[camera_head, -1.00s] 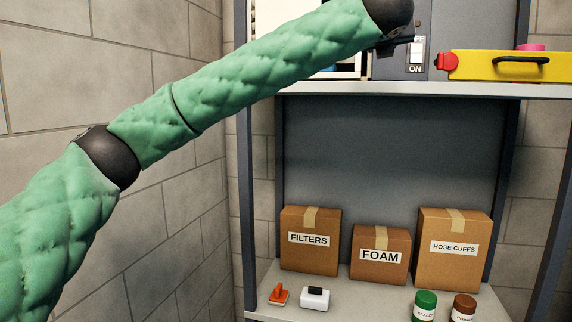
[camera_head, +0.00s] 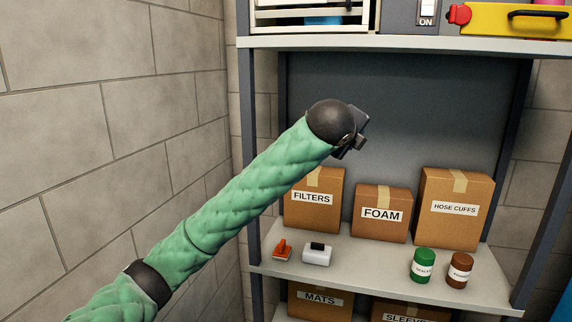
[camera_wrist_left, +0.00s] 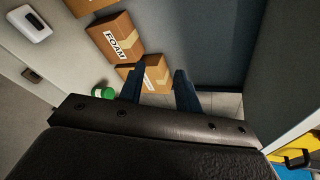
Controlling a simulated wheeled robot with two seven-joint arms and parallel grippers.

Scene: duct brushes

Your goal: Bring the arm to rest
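My left arm comes in from the left in the head view, in a green quilted sleeve. Its gripper (camera_head: 352,140) is in front of the shelving's dark back panel, below the upper shelf and above the FILTERS box (camera_head: 313,205). In the left wrist view the two dark fingers of the left gripper (camera_wrist_left: 160,84) are apart with nothing between them. The gripper appears clear of the boxes. My right gripper is in neither view.
The upper shelf (camera_head: 400,46) holds a switch panel (camera_head: 427,12) and a yellow case (camera_head: 520,21). Below stand the FOAM box (camera_head: 381,222), HOSE CUFFS box (camera_head: 456,190), green jar (camera_head: 422,264), brown jar (camera_head: 459,268), orange tool (camera_head: 283,249) and white item (camera_head: 317,254).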

